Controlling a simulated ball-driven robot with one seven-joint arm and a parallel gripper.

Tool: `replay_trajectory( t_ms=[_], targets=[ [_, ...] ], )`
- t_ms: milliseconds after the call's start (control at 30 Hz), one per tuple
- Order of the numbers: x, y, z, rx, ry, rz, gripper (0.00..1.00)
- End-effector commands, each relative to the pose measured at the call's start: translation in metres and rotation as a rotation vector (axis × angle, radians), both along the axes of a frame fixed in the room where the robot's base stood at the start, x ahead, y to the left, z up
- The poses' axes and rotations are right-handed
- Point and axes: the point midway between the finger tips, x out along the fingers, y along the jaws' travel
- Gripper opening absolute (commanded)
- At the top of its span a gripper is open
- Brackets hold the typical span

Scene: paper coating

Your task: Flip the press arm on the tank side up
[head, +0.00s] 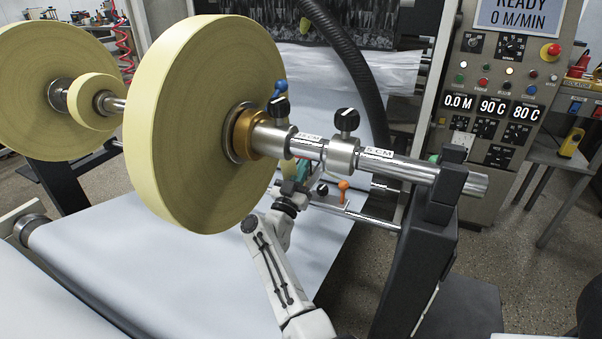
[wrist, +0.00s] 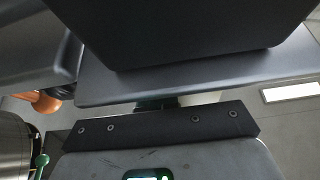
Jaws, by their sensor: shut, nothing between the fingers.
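My gripper (head: 293,188) is in the head view, below the steel roll shaft and just right of the big yellow roll. It is shut and empty; its fingertips are small and partly hidden there. An orange-knobbed lever (head: 343,190) stands upright to its right, apart from it, by a thin steel rod. I cannot clearly make out the press arm or the tank; the shaft and roll cover much of that area. The wrist view has dark flat parts close up, an orange rounded part (wrist: 42,102) at left and a green handle (wrist: 40,166) at lower left.
The yellow roll (head: 190,120) and the steel shaft (head: 400,166) with black knobs hang over my arm. A black stand (head: 425,255) bounds the right. A black hose (head: 345,60) curves behind. White paper (head: 130,255) spreads below; the control panel (head: 500,100) stands back right.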

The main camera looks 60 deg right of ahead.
Motion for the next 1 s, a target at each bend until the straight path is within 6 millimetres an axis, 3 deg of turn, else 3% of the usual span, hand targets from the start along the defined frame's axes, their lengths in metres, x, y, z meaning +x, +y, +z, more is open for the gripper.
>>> replay_trajectory(
  t_ms=[633,1000],
  targets=[
    [0.001,-0.005,0.019,0.099,0.013,-0.001,0.0],
    [0.001,-0.006,0.015,0.133,0.018,0.0,0.0]
  ],
)
